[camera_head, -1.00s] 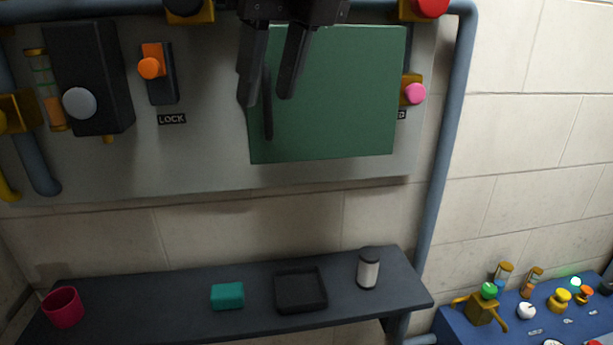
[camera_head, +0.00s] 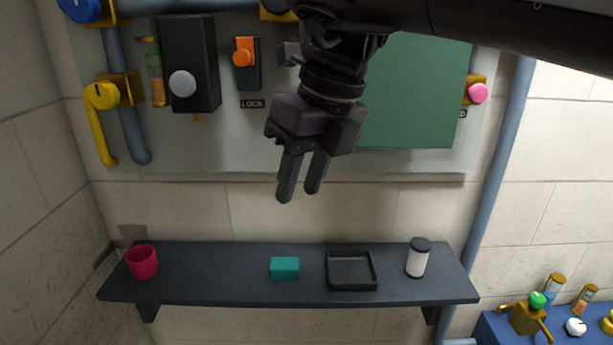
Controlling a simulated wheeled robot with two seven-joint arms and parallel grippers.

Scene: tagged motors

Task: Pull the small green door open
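The green door (camera_head: 420,95) is a flat square panel on the grey wall board, at the upper right. My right arm crosses in front of it from the upper right and hides its left part, including the dark upright handle. My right gripper (camera_head: 298,193) points down, left of the door's visible part and in front of the board's lower edge. Its two fingers are apart with nothing between them. I cannot tell whether the door is ajar. My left gripper is not in view.
An orange switch (camera_head: 243,57) labelled LOCK and a black box (camera_head: 190,65) with a grey knob are left of the gripper. Below, a dark shelf (camera_head: 225,285) holds a red cup (camera_head: 142,262), teal block (camera_head: 285,268), black tray (camera_head: 351,285) and white canister (camera_head: 416,262).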

